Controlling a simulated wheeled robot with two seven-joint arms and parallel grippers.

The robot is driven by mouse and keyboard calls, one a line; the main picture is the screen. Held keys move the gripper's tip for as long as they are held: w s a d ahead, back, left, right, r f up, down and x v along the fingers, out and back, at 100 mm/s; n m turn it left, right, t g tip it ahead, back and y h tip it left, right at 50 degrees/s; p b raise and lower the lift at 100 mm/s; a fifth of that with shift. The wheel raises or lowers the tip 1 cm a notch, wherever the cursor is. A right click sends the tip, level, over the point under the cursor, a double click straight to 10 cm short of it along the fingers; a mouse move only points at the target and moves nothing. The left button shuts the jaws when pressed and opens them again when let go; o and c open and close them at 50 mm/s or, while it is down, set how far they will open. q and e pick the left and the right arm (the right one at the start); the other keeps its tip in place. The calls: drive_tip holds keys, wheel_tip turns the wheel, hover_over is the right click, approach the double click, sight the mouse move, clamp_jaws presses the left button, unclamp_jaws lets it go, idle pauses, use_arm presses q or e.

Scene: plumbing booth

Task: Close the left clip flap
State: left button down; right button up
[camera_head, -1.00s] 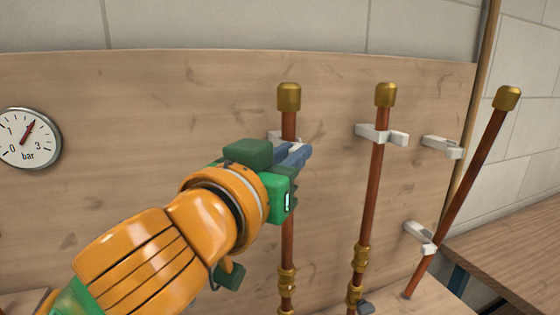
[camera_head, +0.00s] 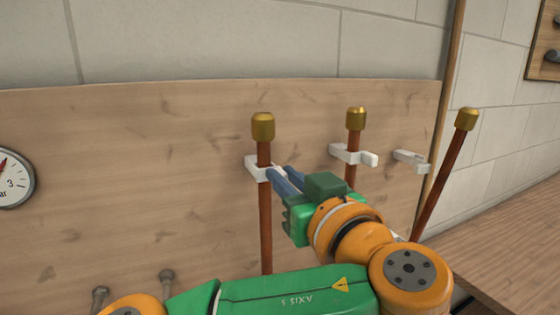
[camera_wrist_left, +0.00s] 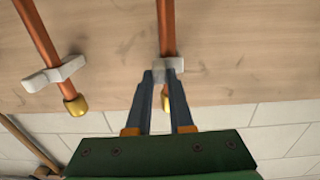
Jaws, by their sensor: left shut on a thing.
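The left clip (camera_head: 253,167) is white and sits on the board around the left copper pipe (camera_head: 265,225), below its brass cap. My left gripper (camera_head: 277,177) reaches in from the right of this pipe, its blue fingers shut at the clip's front right side. In the wrist view, the fingertips (camera_wrist_left: 157,74) meet the white clip (camera_wrist_left: 172,64), with the pipe (camera_wrist_left: 167,28) just beyond. The fingers partly hide the flap, so its exact angle is hard to tell. My right gripper is not in view.
A middle clip (camera_head: 350,155) holds a second pipe, close behind my gripper. A right clip (camera_head: 411,160) is empty, and a third pipe (camera_head: 445,170) leans beside it. A pressure gauge (camera_head: 14,178) is at the left. The board between gauge and left pipe is mostly clear.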

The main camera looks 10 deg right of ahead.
use_arm(q)
drive_tip(key=shift+w+n+y+p, duration=0.1)
drive_tip(key=shift+n+y+p, duration=0.2)
drive_tip(key=shift+y, duration=0.1)
drive_tip(key=c, duration=0.8)
unclamp_jaws()
drive_tip(key=shift+c, duration=0.2)
drive_tip(key=shift+o, duration=0.2)
drive_tip(key=shift+w+f, duration=0.1)
drive_tip(key=shift+w, duration=0.05)
